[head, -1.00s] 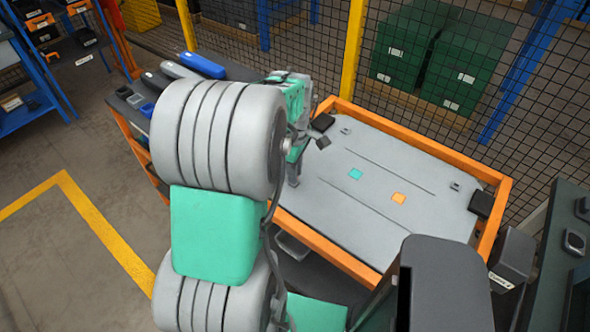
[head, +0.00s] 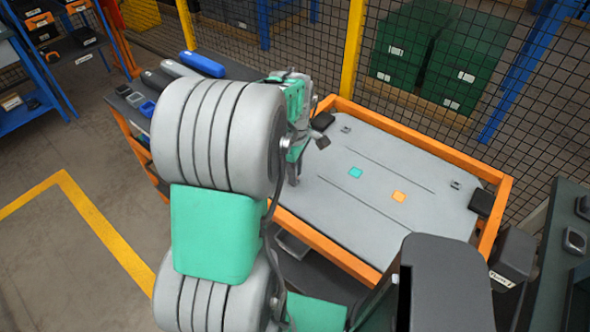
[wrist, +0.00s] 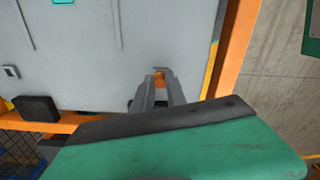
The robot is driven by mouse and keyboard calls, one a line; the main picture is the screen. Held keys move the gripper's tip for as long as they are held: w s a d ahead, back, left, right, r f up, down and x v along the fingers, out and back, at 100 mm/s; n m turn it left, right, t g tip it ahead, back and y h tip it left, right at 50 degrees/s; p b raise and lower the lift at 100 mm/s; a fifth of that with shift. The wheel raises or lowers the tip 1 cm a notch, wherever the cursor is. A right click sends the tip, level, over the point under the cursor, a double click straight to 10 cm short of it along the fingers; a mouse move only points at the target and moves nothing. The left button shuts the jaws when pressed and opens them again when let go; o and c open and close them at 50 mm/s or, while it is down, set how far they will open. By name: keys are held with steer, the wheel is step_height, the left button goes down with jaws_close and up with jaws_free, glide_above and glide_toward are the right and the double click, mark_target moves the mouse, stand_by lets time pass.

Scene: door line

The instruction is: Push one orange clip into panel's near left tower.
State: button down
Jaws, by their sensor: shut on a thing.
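My gripper (wrist: 158,80) is shut on an orange clip (wrist: 158,76), of which only a small part shows between the fingertips. The grey panel (head: 375,185) lies in an orange frame. In the head view my gripper (head: 294,180) points down at the panel's left edge, and my arm covers part of that area. A small grey tower (wrist: 181,71) shows just at the fingertips in the wrist view. I cannot tell whether the clip touches it or sits in it.
The panel bears a teal square (head: 355,173) and an orange square (head: 399,197). Black blocks hold its corners, one at the far left (head: 322,122) and one at the right (head: 481,203). A mesh fence (head: 430,110) stands behind.

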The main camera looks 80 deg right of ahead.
steer(key=shift+f+b, duration=0.45)
steer(key=shift+f, duration=0.3)
stand_by(0.4)
steer(key=c, duration=1.3)
jaws_free()
steer(key=shift+r, duration=0.1)
step_height(320, 180, up, 8)
steer(key=shift+f+b, duration=0.1)
steer(key=shift+b, duration=0.5)
